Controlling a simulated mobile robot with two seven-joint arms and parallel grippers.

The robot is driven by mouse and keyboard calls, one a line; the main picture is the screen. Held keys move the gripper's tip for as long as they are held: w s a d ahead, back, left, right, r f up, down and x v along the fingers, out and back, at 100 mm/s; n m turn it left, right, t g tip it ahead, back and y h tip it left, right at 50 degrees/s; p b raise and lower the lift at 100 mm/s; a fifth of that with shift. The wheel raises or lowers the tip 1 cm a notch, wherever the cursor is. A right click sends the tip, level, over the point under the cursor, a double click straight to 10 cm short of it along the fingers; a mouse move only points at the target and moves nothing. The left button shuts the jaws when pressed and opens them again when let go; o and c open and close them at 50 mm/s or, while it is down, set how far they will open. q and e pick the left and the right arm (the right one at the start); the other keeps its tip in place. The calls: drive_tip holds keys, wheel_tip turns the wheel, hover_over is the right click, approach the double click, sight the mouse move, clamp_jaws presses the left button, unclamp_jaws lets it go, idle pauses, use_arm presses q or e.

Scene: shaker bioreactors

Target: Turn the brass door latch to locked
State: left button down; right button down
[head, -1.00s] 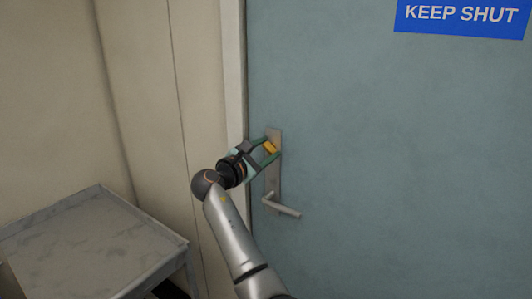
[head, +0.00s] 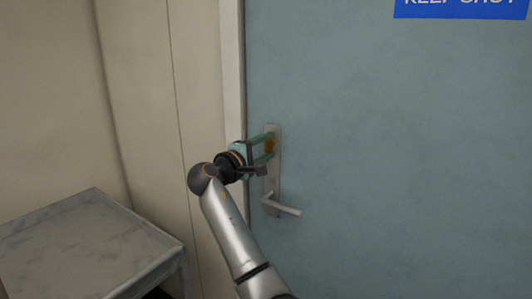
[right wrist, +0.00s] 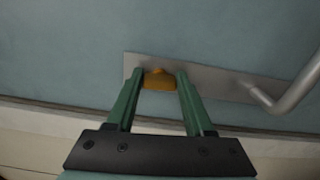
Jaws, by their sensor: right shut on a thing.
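The brass door latch (head: 270,146) is a small yellow-orange knob on the upper part of a grey metal plate (head: 275,178) on the blue-grey door. My right gripper (head: 267,147) reaches it from the left, with its green fingers on either side of the latch, partly covering it. In the right wrist view the latch (right wrist: 159,82) sits between the two fingertips (right wrist: 157,78), and the gripper is shut on it. Which way the latch points is hard to tell. My left gripper is not in view.
A lever door handle (head: 283,207) sticks out from the plate below the latch; it also shows in the right wrist view (right wrist: 290,95). A blue sign (head: 460,8) is high on the door. A grey marbled table (head: 85,245) stands at the lower left. The door's right side is clear.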

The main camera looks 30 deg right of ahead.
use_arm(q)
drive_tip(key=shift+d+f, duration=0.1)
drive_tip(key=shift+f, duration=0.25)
use_arm(e)
drive_tip(key=shift+m, duration=0.5)
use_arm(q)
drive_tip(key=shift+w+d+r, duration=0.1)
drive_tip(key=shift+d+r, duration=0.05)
use_arm(e)
drive_tip(key=shift+c, duration=1.4)
unclamp_jaws()
drive_tip(key=shift+s+a+b, duration=0.15)
drive_tip(key=shift+a+b, duration=0.15)
drive_tip(key=shift+a, duration=0.15)
use_arm(q)
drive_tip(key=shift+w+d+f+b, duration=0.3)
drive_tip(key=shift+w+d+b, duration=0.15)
drive_tip(key=shift+b, duration=0.2)
use_arm(e)
drive_tip(key=v, duration=1.1)
drive_tip(key=shift+a, duration=0.25)
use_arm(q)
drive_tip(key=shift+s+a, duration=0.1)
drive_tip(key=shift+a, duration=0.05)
use_arm(e)
drive_tip(key=shift+s, duration=0.1)
